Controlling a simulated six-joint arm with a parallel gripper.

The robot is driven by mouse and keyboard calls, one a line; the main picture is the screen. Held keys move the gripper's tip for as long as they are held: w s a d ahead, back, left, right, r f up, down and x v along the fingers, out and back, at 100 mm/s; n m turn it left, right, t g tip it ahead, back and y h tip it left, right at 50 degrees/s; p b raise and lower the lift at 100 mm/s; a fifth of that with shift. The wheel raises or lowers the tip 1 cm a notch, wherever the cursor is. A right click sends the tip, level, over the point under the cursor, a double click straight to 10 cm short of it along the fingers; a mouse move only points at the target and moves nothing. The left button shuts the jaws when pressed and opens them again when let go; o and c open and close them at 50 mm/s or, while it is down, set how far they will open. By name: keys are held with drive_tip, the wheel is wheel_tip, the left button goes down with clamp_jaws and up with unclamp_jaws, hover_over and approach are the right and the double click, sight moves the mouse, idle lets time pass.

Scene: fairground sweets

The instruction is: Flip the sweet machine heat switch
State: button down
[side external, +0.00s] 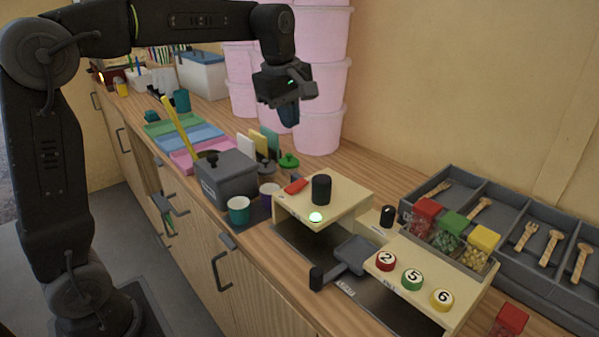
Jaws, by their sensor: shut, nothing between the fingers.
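The sweet machine looks to be a cream-topped unit (345,203) at the middle of the counter. On its top are a red piece (296,186), a black cylinder (321,190) and a glowing green lamp (316,217). A smaller cream box with a black knob (387,215) stands just to its right. I cannot tell for sure which of these is the heat switch. My gripper (289,116) points down, shut and empty, well above the counter, behind and to the left of the machine in the picture. It touches nothing.
Pink tubs (319,130) stack behind my gripper. A grey box (228,179) with a yellow-handled tool and cups stands left of the machine. A dark scoop (352,255) and a cream stand (455,293) with numbered buttons lie right, before a divided grey tray (507,215).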

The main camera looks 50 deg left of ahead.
sight(301, 181)
drive_tip(key=shift+w+a+n, duration=0.15)
drive_tip(key=shift+w+n, duration=0.15)
drive_tip(key=shift+w, duration=0.1)
drive_tip(key=shift+f, duration=0.15)
drive_tip(key=f, duration=0.4)
drive_tip(key=w+f, duration=0.1)
drive_tip(key=f, duration=0.4)
drive_tip(key=w+f, duration=0.1)
drive_tip(key=f, duration=0.3)
drive_tip(key=shift+f, duration=0.35)
